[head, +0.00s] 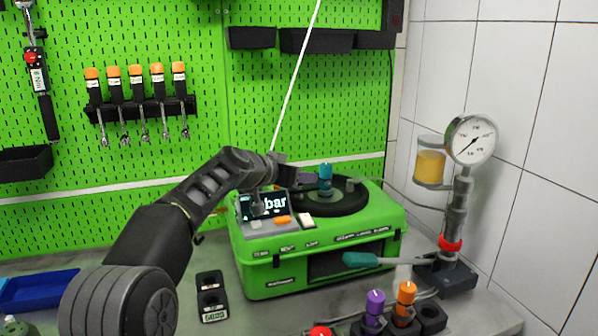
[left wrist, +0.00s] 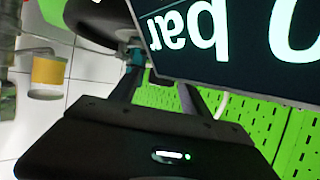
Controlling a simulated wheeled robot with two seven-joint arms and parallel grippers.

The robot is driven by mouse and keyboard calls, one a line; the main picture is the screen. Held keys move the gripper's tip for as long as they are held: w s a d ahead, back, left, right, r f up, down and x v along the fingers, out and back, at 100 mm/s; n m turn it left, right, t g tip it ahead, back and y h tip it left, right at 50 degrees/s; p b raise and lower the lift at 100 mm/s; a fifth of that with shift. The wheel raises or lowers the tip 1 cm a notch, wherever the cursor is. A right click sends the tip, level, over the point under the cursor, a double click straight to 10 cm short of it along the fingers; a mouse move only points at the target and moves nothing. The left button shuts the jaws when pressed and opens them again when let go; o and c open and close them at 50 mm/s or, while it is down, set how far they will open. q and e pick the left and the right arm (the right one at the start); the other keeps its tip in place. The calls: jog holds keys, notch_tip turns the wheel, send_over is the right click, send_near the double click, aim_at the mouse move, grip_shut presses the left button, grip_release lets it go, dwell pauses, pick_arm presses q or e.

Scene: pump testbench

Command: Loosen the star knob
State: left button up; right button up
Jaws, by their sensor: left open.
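A green pump case (head: 262,284) stands on the bench with a black round plate (head: 340,205) on top. A blue upright knob (head: 325,171) stands over this plate; I cannot tell if it is the star knob, as its shape is too small. My left gripper (head: 312,181) reaches in from the left above the case, open, with its tips close to the blue knob. In the left wrist view a blue piece (left wrist: 137,57) shows by the tip of one finger; whether they touch is unclear. My right gripper is not in view.
A lit display (head: 262,205) reading "bar" stands just under my left wrist. A pressure gauge (head: 471,140) on a stand is at the right.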

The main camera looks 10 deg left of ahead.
pick_arm(q)
jog(key=shift+w+f, duration=0.15)
jog(key=shift+w, duration=0.2)
jog(key=shift+c, duration=0.5)
jog(key=shift+d, duration=0.1)
grip_shut()
